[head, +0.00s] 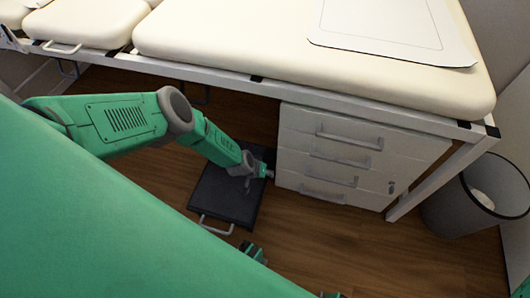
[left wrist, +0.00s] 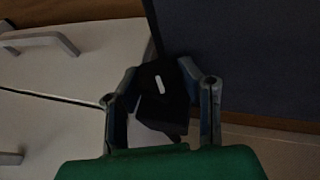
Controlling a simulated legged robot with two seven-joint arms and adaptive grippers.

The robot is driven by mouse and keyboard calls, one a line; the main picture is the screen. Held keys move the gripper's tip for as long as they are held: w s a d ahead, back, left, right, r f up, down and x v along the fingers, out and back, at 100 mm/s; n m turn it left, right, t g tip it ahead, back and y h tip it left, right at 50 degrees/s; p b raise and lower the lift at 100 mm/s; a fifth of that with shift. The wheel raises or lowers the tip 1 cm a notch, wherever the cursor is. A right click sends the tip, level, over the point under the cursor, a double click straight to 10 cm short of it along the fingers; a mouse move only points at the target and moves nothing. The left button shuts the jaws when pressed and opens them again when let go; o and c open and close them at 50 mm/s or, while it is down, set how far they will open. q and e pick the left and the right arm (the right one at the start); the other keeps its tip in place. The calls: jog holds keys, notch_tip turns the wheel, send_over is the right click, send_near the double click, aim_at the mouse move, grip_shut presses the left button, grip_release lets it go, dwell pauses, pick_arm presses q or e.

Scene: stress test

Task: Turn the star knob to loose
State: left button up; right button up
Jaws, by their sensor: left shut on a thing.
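My left gripper (head: 266,173) reaches down under the padded couch, close to the left side of the white drawer cabinet. In the left wrist view my left gripper (left wrist: 160,100) has its two fingers on either side of a dark, black piece with a short white mark, which I take to be the star knob (left wrist: 168,112). The fingers are shut on it. The picture is dark, so the knob's lobes and its exact turn cannot be told. In the head view the knob is hidden by the gripper and arm.
A white drawer cabinet (head: 345,155) with several handles stands right of the left gripper. A black flat step or plate (head: 222,195) with a handle lies below the arm. The cream couch (head: 300,45) overhangs above. A grey bin (head: 470,205) stands at right. Wooden floor in front is clear.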

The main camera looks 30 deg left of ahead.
pick_arm(q)
jog(key=shift+s+a+f, duration=0.2)
jog(key=shift+s+a, duration=0.05)
dwell(0.3)
jog(key=o, duration=1.2)
jog(key=shift+r, duration=0.1)
jog(key=shift+w+d, duration=0.15)
jog(key=shift+r, duration=0.15)
jog(key=shift+v, duration=5.85)
